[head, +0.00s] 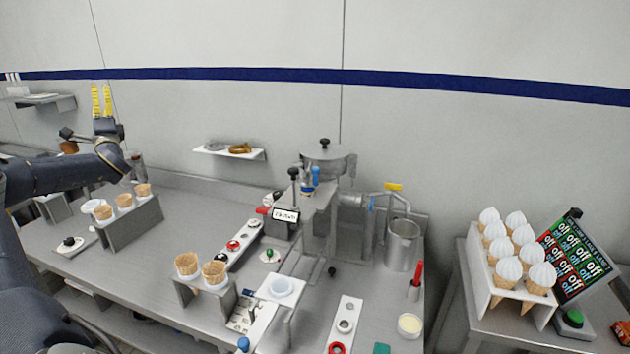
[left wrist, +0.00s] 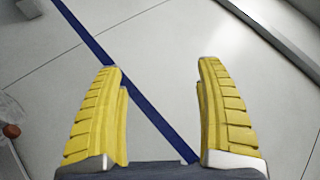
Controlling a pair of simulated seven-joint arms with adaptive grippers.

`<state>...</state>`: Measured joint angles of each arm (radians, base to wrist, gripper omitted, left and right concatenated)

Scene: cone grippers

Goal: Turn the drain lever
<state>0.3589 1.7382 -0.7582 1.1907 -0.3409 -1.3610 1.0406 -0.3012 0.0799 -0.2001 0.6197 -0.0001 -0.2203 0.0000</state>
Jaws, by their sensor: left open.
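My left gripper (head: 102,88) is raised at the far left of the head view, its yellow fingers pointing up. In the left wrist view the fingers (left wrist: 159,65) are apart with nothing between them, before a bare wall. A yellow-ended lever (head: 394,187) sits on the metal pipe at the right of the machine (head: 328,163). It appears to be the drain lever, but no label is legible there. A tall metal pot (head: 402,245) stands under the pipe's end. My left gripper is far to the left of the lever, not touching it. My right gripper is not in view.
A cone stand (head: 133,222) is at the left of the counter, and another (head: 205,297) at the front middle. A small shelf (head: 229,153) juts from the wall between my left gripper and the machine. Topped cones (head: 508,265) and a menu board (head: 578,255) stand at right.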

